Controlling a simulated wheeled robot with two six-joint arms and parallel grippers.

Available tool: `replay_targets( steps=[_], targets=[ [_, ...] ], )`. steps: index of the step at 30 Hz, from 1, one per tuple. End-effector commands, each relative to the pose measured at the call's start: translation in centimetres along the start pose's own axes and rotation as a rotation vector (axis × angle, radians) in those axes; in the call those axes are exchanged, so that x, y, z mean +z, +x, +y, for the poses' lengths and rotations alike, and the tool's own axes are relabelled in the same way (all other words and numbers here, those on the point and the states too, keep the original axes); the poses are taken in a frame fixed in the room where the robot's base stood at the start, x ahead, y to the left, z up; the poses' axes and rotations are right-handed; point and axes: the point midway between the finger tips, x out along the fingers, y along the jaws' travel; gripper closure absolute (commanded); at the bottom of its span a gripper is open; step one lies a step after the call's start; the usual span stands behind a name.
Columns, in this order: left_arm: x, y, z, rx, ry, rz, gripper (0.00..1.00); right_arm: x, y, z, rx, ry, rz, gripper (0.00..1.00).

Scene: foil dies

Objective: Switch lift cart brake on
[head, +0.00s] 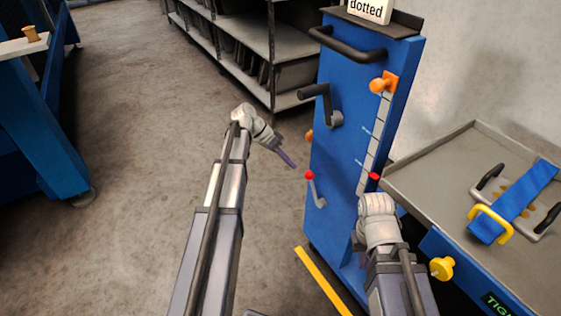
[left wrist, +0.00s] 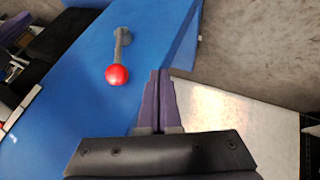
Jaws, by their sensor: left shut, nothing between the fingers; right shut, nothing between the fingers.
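The blue lift cart (head: 345,110) stands upright at centre right. A grey lever with a red ball knob (head: 309,175) sits low on its panel, knob up, pivot below and to the right; the knob also shows in the left wrist view (left wrist: 117,75). My left gripper (head: 291,163) is shut and empty, just left of the knob in the head view and apart from it. Its closed fingers (left wrist: 159,75) also show in the left wrist view. My right gripper (head: 360,240) is shut in front of the cart's lower panel, mostly hidden by its wrist.
A grey tray (head: 435,170) at right holds a blue piece (head: 515,200) with handles.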

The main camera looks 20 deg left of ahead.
Motion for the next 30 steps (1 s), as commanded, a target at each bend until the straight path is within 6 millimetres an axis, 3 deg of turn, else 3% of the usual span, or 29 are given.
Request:
replay_targets(
  steps=[1,4,11,24,30],
  targets=[
    [0.2,1.0,0.1,0.001,0.001,-0.001,1.0,-0.1,0.8,-0.1,-0.001,-0.001,0.001,1.0],
    [-0.1,0.9,2.1,0.001,0.002,-0.001,1.0,0.0,-0.3,0.0,0.0,0.0,0.0,1.0],
    [-0.3,1.6,3.6,0.0,0.0,0.0,1.0,0.0,-0.5,0.1,0.0,0.001,0.0,1.0],
    [-0.5,1.7,3.8,-0.001,0.0,0.0,1.0,0.0,-0.6,0.1,0.0,0.001,0.0,1.0],
    [-1.8,1.4,3.1,-0.029,0.016,-0.002,1.0,0.1,-1.4,0.2,0.001,0.002,-0.001,1.0]
  ],
)
